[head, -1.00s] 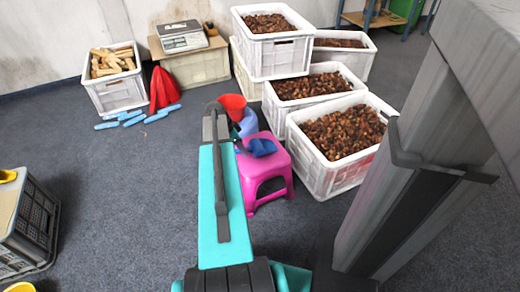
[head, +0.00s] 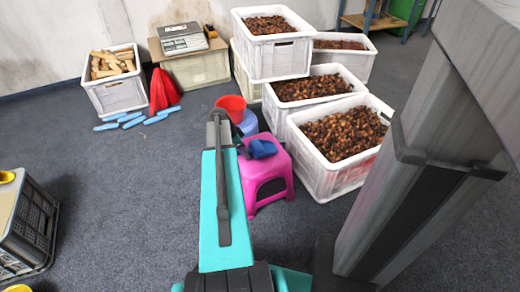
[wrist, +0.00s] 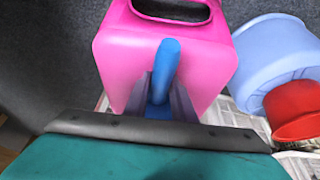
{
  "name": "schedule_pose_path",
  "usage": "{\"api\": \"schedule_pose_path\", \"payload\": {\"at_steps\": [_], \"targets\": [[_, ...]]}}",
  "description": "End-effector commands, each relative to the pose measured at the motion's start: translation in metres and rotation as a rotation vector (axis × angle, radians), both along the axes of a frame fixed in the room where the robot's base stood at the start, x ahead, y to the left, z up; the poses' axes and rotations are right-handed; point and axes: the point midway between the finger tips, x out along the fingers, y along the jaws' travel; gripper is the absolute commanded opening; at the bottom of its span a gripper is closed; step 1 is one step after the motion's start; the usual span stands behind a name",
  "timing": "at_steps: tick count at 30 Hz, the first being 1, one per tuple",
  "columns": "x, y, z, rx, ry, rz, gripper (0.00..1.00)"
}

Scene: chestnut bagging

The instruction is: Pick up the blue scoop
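The blue scoop (head: 262,149) lies on top of the pink stool (head: 264,175). In the wrist view, its rounded blue handle (wrist: 163,70) stands out against the pink stool (wrist: 110,50). My gripper (wrist: 163,95) has its two grey fingers on either side of the handle, close against it. I cannot tell whether they are squeezing it or just around it. The rest of the scoop is hidden in the wrist view. In the head view my fingers are mostly hidden behind my arm.
A red bowl (head: 231,106) and a blue basin (head: 248,124) stand behind the stool. White crates of chestnuts (head: 325,178) are close on the right. A crate of wooden pieces (head: 115,96) and a scale (head: 183,38) are at the back.

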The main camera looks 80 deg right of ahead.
Motion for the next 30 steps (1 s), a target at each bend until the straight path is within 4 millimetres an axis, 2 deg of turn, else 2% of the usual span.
{"api": "schedule_pose_path", "payload": {"at_steps": [1,3,4,16,20,26,30], "targets": [[0.000,0.000,0.000,0.000,0.000,0.000,0.14],[0.000,0.000,0.000,0.000,0.000,0.000,0.02],[0.000,0.000,0.000,0.000,0.000,0.000,0.00],[0.000,0.000,0.004,-0.001,0.001,0.000,0.00],[0.000,0.000,0.013,-0.001,0.001,-0.001,0.00],[0.000,0.000,0.037,-0.001,0.000,0.000,0.00],[-0.006,0.015,0.038,0.001,0.001,0.000,0.00]]}}
